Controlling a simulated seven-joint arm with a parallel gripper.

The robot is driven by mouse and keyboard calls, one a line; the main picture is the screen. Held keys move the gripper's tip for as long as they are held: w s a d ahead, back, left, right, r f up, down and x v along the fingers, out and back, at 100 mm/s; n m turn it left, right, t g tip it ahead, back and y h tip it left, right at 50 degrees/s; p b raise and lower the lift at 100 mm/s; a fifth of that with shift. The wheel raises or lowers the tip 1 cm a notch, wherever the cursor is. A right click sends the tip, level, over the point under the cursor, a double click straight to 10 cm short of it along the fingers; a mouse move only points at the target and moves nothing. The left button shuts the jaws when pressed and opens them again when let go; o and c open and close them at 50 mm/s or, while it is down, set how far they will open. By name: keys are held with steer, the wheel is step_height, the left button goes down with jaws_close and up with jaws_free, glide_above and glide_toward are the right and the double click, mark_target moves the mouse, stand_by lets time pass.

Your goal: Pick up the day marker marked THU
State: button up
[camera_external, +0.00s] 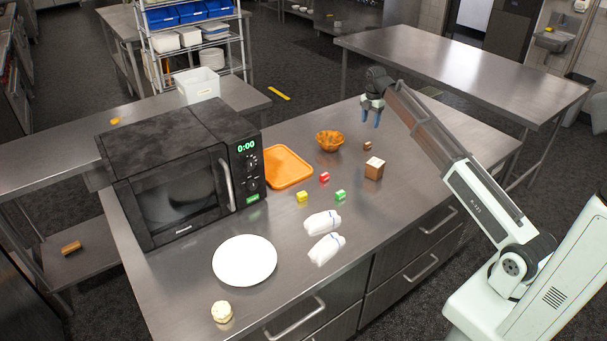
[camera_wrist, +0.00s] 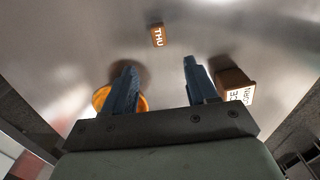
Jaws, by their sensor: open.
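The day marker marked THU (camera_wrist: 157,35) is a small brown block with white letters, lying on the steel counter in the wrist view. In the external view a small brown block (camera_external: 367,146) near the counter's right side appears to be it; its letters are too small to read there. My gripper (camera_external: 371,117) is raised above the far part of the counter, open and empty. In the wrist view its two blue fingers (camera_wrist: 160,75) stand apart, with the marker beyond their tips and roughly between them.
A larger brown box (camera_external: 374,168) with a white top stands near the marker, with an orange basket (camera_external: 330,140) to the left. Red (camera_external: 324,177), yellow (camera_external: 302,196) and green (camera_external: 340,195) blocks, white bags (camera_external: 322,222), a plate (camera_external: 244,260) and a microwave (camera_external: 180,180) share the counter.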

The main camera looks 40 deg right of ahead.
mark_target(368, 143)
steer(key=f, duration=1.2)
steer(key=shift+d+f, duration=0.15)
steer(key=shift+d, duration=0.1)
jaws_close()
stand_by(0.3)
